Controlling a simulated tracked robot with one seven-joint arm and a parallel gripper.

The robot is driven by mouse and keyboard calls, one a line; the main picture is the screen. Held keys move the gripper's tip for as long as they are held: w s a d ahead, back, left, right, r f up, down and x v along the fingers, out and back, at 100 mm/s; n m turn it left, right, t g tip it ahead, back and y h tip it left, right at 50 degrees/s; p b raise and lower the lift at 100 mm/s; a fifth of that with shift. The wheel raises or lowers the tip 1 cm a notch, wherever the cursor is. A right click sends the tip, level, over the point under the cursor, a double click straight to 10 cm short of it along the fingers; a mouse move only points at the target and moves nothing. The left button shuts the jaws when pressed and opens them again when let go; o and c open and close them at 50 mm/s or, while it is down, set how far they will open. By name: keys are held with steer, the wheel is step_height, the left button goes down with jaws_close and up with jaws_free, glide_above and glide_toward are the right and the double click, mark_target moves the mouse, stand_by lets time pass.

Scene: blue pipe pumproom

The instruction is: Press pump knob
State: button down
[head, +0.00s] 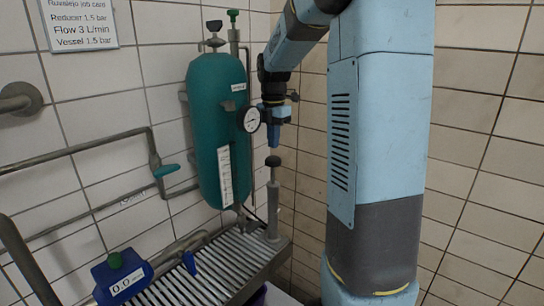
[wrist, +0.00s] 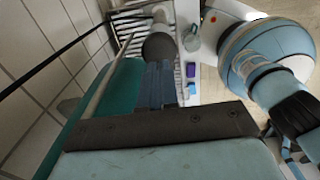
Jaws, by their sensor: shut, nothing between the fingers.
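The dark round pump knob (head: 273,161) sits on top of an upright grey post (head: 273,205) at the right end of the slatted rack. In the wrist view, my gripper (wrist: 158,68) ends close to the knob (wrist: 158,46), whose top is partly hidden by the fingertips; contact cannot be judged there.
A teal vessel (head: 209,135) with a round gauge (head: 251,120) stands left of my gripper. The slatted rack (head: 238,262) is below. Pipes (head: 75,159) run along the tiled wall.

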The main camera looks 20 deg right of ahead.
steer(key=shift+r, duration=2.35)
step_height(320, 180, up, 6)
glide_above(274, 158)
steer(key=shift+w+f, duration=0.1)
steer(key=shift+w, duration=0.05)
step_height(274, 158, down, 14)
steer(key=shift+f, duration=0.1)
stand_by(0.4)
steer(key=shift+d, duration=0.1)
